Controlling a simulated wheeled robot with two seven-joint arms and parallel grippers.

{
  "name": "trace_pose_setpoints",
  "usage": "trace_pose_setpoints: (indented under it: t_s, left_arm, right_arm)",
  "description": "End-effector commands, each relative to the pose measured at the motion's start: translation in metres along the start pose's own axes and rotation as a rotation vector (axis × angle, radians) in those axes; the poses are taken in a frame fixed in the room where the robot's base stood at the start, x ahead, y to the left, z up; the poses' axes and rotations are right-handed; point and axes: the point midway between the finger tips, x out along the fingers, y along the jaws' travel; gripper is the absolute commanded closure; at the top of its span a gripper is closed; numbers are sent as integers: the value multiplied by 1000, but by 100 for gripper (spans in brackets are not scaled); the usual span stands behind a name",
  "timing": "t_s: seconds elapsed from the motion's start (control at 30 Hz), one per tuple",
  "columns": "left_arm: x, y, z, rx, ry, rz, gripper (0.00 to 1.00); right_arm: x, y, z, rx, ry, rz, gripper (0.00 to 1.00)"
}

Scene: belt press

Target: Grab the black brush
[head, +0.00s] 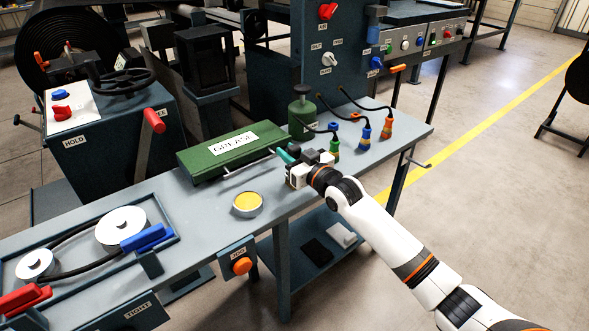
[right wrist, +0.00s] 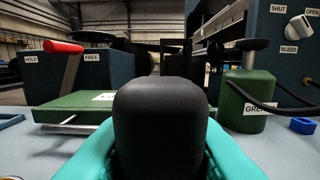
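My right gripper (head: 288,154) is low over the bench, its teal fingers just right of the green grease box. In the right wrist view a rounded black block (right wrist: 160,125) fills the middle, with teal fingers along both sides. I cannot tell whether it is the brush or part of my gripper, and the finger gap is hidden behind it. No brush shape shows clearly on the bench top. A flat black block (head: 317,251) lies on the lower shelf; I cannot tell what it is. My left gripper is out of view.
The green grease box (head: 222,150) lies on the grey bench (head: 205,225). A yellow-filled tin (head: 247,203) stands in front of it. A green can (head: 302,115) and several hoses with coloured ends stand behind my right gripper. A belt-and-pulley tray (head: 90,255) is at left.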

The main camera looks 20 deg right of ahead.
Motion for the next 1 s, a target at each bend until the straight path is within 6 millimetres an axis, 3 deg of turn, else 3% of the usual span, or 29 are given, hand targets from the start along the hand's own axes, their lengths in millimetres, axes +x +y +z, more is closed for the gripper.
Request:
trace_pose_setpoints:
  t_s: [0.03,0.13,0.37,0.47,0.8,1.0]
  left_arm:
    - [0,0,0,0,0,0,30]
    - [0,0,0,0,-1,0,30]
    - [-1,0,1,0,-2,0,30]
    - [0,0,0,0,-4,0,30]
    - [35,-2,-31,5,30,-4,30]
    - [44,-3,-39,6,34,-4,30]
  right_arm:
    - [0,0,0,0,0,0,85]
    - [0,0,0,0,-1,0,99]
    - [0,0,2,-1,-1,0,99]
    - [0,0,13,-1,-4,1,99]
    - [0,0,80,-2,-4,0,99]
    - [0,0,99,0,-1,0,99]
